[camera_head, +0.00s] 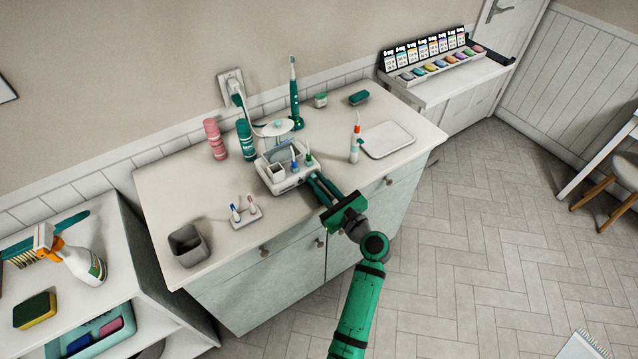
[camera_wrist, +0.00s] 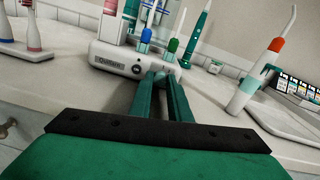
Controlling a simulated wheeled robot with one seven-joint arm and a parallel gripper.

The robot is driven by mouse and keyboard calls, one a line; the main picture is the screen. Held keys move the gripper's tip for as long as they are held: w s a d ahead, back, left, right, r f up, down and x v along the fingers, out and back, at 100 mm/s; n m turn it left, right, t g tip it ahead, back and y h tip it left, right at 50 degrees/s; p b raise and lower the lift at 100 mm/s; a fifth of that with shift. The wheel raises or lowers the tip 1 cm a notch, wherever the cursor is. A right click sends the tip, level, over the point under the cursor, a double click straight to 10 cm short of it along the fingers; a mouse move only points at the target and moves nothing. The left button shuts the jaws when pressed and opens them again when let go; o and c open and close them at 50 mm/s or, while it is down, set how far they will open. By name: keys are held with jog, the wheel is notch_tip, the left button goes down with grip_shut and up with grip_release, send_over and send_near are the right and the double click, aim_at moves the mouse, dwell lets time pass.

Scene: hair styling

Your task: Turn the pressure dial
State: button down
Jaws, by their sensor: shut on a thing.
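The white water flosser unit (camera_head: 285,179) stands on the counter, with coloured nozzles upright on top. In the wrist view its front (camera_wrist: 110,61) shows a label and a small round dark-centred button (camera_wrist: 137,69). My green gripper (camera_head: 316,178) reaches to the front right part of the unit. In the wrist view its fingertips (camera_wrist: 163,75) are close together against that front, right of the button. They are shut on what seems to be the pressure dial, which the fingers hide.
A flosser handle with an orange collar (camera_head: 356,143) and a white tray (camera_head: 388,140) stand to the right. A small brush-head holder (camera_head: 246,216) and a grey cup (camera_head: 188,245) stand to the left. Pink (camera_head: 215,139) and green (camera_head: 245,139) bottles stand behind.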

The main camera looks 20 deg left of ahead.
jog(key=shift+n, duration=0.7)
jog(key=c, duration=1.6)
grip_release()
jog(key=shift+c, duration=0.2)
jog(key=v, duration=1.1)
jog(key=shift+a, duration=0.1)
